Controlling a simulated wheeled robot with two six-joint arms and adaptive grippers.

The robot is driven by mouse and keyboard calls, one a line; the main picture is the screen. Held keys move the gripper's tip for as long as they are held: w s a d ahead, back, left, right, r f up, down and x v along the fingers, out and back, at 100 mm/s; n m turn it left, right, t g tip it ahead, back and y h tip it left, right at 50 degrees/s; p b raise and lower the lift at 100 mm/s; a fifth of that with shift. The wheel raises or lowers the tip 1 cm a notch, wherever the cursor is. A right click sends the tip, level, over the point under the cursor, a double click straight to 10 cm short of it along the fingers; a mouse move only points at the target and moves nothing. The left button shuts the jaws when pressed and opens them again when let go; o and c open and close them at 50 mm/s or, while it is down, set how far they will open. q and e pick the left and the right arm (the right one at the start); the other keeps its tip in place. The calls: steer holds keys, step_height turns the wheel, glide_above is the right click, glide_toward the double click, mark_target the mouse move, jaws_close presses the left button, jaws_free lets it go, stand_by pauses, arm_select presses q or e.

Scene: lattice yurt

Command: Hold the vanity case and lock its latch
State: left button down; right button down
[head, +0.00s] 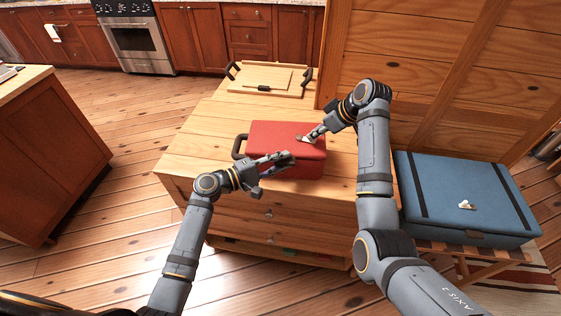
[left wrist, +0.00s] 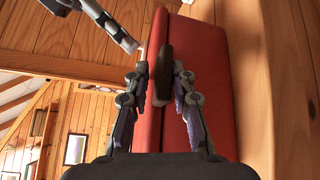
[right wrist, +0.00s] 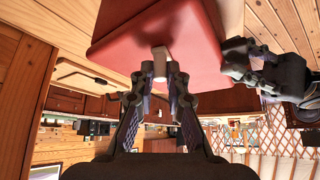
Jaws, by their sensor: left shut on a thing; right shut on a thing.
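The red vanity case (head: 268,132) lies closed on the wooden chest, a dark handle (head: 239,147) on its left end. My left gripper (head: 288,159) is at the case's near side. In the left wrist view its fingers are shut on a dark latch piece (left wrist: 165,72) at the seam between lid and body. Whether the latch is fastened I cannot tell. My right gripper (head: 305,139) is over the lid. In the right wrist view it is shut on a pale knob (right wrist: 160,60) standing on the red surface. The fingertips partly hide both held parts.
A wooden tray (head: 265,80) with dark handles and a small dark tool stands behind the case on the chest top (head: 200,140). A blue case (head: 450,190) with a small white item lies on a stand at right. A plank wall rises behind my right arm.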

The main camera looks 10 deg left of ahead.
steer(key=shift+s+a, duration=0.25)
steer(key=shift+s, duration=0.2)
steer(key=shift+s, duration=0.1)
